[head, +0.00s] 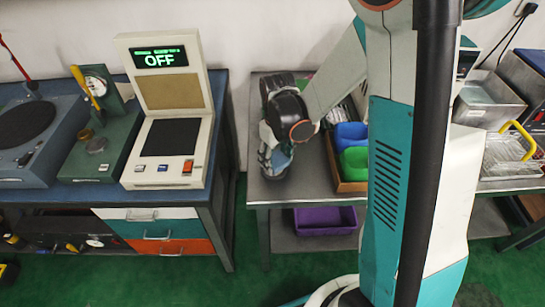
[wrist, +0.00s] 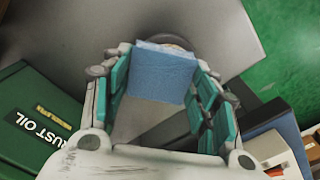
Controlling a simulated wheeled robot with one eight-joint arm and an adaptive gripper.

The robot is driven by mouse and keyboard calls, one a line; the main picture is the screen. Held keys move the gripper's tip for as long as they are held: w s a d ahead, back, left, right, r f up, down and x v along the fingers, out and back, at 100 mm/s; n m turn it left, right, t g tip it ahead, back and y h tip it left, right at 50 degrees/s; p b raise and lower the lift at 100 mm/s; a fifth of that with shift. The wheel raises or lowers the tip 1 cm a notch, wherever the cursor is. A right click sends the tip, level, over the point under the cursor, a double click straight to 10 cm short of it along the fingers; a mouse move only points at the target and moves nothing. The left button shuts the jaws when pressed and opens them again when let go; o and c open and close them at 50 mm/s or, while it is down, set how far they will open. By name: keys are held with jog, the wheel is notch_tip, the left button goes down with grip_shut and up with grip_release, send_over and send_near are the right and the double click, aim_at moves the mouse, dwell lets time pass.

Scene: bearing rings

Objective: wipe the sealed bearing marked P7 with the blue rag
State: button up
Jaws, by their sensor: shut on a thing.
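My gripper (wrist: 162,62) is shut on the blue rag (wrist: 160,78), which spans between its teal-padded fingers in the wrist view. Just beyond the rag's far edge, a thin curved brownish rim (wrist: 172,40) shows; most of it is hidden by the rag. No marking can be read on it, so I cannot tell whether it is the P7 bearing, nor whether the rag touches it. In the head view my gripper (head: 275,157) points down over the left part of the grey table (head: 300,187), and the rag cannot be made out there.
A green box (wrist: 40,118) reading "RUST OIL" lies left in the wrist view. On the grey table a wooden tray holds blue (head: 350,135) and green (head: 354,163) bins. A tester reading OFF (head: 160,60) stands on the left bench. A purple bin (head: 325,220) sits below.

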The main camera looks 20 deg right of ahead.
jog(key=shift+s+d, duration=0.15)
jog(key=shift+d, duration=0.2)
jog(key=shift+a, duration=0.15)
jog(key=shift+w+a, duration=0.2)
jog(key=shift+a, duration=1.15)
jog(key=shift+s+d+b, duration=0.15)
jog(key=shift+s+d, duration=0.1)
jog(key=shift+d, duration=0.45)
jog(key=shift+s+d+b, duration=0.15)
jog(key=shift+s+d, duration=0.1)
jog(key=shift+d, duration=0.4)
jog(key=shift+w+a, duration=0.1)
jog(key=shift+a, duration=0.05)
jog(key=shift+w+a, duration=0.35)
jog(key=shift+a, duration=0.2)
jog(key=shift+w+a, duration=0.35)
jog(key=shift+a, duration=0.2)
